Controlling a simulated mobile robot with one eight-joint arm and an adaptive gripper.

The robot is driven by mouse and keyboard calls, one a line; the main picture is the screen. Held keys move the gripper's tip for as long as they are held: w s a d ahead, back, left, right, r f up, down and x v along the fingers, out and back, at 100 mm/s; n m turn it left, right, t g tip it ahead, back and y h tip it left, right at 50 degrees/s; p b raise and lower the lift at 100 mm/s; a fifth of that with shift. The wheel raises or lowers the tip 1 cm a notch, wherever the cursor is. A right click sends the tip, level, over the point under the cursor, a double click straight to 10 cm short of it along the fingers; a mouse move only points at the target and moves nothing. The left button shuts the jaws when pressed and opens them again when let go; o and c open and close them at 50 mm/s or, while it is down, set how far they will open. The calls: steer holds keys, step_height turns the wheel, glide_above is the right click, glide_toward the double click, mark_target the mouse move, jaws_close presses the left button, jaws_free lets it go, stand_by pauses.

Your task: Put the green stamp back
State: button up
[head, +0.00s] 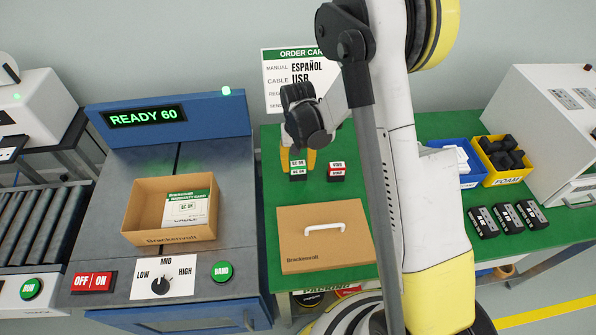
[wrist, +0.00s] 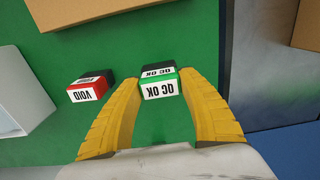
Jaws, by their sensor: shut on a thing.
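The green stamp (head: 298,173) has white QC OK labels and a black part. It is at the back left of the green bench, just left of the red stamp (head: 337,172), which reads VOID. My gripper (head: 298,161) reaches down with its yellow fingers on either side of the green stamp and is shut on it. In the wrist view the green stamp (wrist: 160,91) sits between the tips of my gripper (wrist: 160,86), and the red stamp (wrist: 91,86) stands apart to the left. I cannot tell whether the green stamp touches the bench.
A closed cardboard box lid (head: 325,243) with a white handle lies in front of the stamps. An open carton (head: 140,210) holding a card sits on the grey machine at left. Blue (head: 470,178) and yellow (head: 500,178) bins and several black blocks (head: 507,217) are at right.

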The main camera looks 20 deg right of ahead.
steer(key=shift+f, duration=1.1)
steer(key=shift+f+b, duration=0.1)
steer(key=shift+b, duration=0.2)
steer(key=shift+f, duration=0.15)
steer(key=o, duration=0.9)
steer(key=shift+c, duration=0.2)
